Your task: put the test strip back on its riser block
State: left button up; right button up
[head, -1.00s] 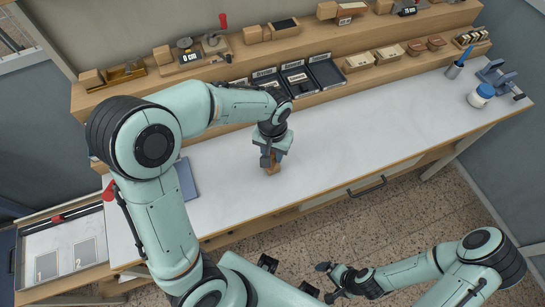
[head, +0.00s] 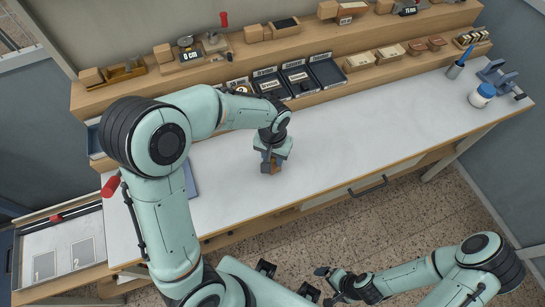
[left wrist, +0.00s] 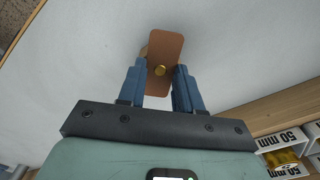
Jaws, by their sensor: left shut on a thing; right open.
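The brown test strip (left wrist: 166,50), with rounded corners and a small brass-coloured dot, is between the two blue fingers of my left gripper (left wrist: 160,78). In the head view my left gripper (head: 270,167) is low over the front part of the white worktop, shut on the strip, of which only a small brown patch shows. My right gripper (head: 328,284) is open and empty, out in front of the bench.
Several black trays (head: 298,78) stand on the lower shelf behind my left gripper. A blue-grey flat item (head: 190,178) lies left of the gripper. The worktop (head: 370,130) to the right is clear up to a blue-lidded jar (head: 481,95).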

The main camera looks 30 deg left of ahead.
aim_at(274, 159)
pick_arm(q)
jog(key=o, duration=1)
jog(key=shift+s+f, duration=0.4)
jog(key=shift+f, duration=0.35)
jog(key=shift+c, duration=0.2)
jog(key=shift+r, duration=0.3)
jog(key=r, duration=0.2)
jog(key=w+r+p, duration=0.1)
jog(key=r, duration=0.1)
jog(key=shift+w+r, duration=0.1)
jog(key=shift+w, duration=0.05)
jog(key=r, duration=0.6)
jog(key=r+p, duration=0.1)
jog(key=r, duration=0.1)
jog(key=shift+s+r, duration=0.25)
jog(key=shift+r, duration=0.15)
pick_arm(e)
jog(key=w+r, duration=0.2)
jog(key=shift+w+r, duration=0.2)
jog(key=shift+r, duration=0.1)
